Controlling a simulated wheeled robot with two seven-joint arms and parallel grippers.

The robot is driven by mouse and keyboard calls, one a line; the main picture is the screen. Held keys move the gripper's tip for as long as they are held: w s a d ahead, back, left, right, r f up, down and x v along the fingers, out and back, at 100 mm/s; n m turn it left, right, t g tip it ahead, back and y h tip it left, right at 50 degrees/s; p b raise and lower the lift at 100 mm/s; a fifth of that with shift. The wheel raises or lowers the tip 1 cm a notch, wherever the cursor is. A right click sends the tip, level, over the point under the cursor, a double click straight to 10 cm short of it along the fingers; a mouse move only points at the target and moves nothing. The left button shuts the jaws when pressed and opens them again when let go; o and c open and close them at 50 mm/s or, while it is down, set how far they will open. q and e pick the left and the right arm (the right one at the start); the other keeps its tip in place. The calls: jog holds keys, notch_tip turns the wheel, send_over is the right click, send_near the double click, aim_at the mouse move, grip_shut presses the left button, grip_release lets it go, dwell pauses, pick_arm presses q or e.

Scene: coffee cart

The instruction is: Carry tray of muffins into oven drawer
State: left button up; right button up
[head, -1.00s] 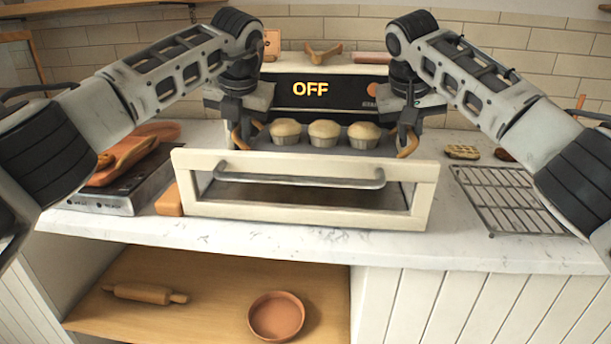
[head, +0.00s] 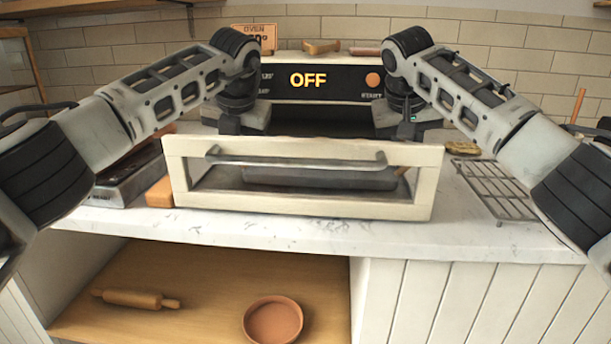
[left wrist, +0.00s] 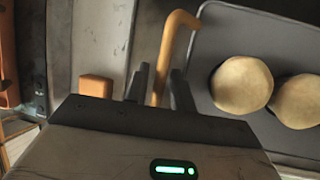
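The oven drawer (head: 300,211) is pulled out, its cream frame and glass front facing me. The grey muffin tray (head: 320,180) shows through the glass, low inside the drawer. The muffins are hidden in the head view; two of them (left wrist: 240,85) show on the tray in the left wrist view. My left gripper (left wrist: 161,78) has its fingers closely around the tray's orange handle (left wrist: 180,22), seemingly shut on it.
The oven display (head: 308,80) reads OFF. A wire cooling rack (head: 495,190) lies on the counter at right. A scale-like appliance (head: 125,185) and a wooden block (head: 160,193) are left of the drawer. A rolling pin (head: 135,299) and a round dish (head: 272,320) lie on the lower shelf.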

pick_arm(q)
jog(key=shift+o, duration=0.2)
jog(key=shift+r, duration=0.1)
pick_arm(e)
jog(key=shift+o, duration=0.2)
jog(key=shift+f, duration=0.45)
pick_arm(q)
jog(key=v, duration=0.8)
jog(key=shift+s, duration=0.1)
pick_arm(e)
jog(key=shift+s+a+r, duration=0.15)
jog(key=shift+r, duration=0.35)
jog(key=v, duration=0.7)
jog(key=shift+r, duration=0.4)
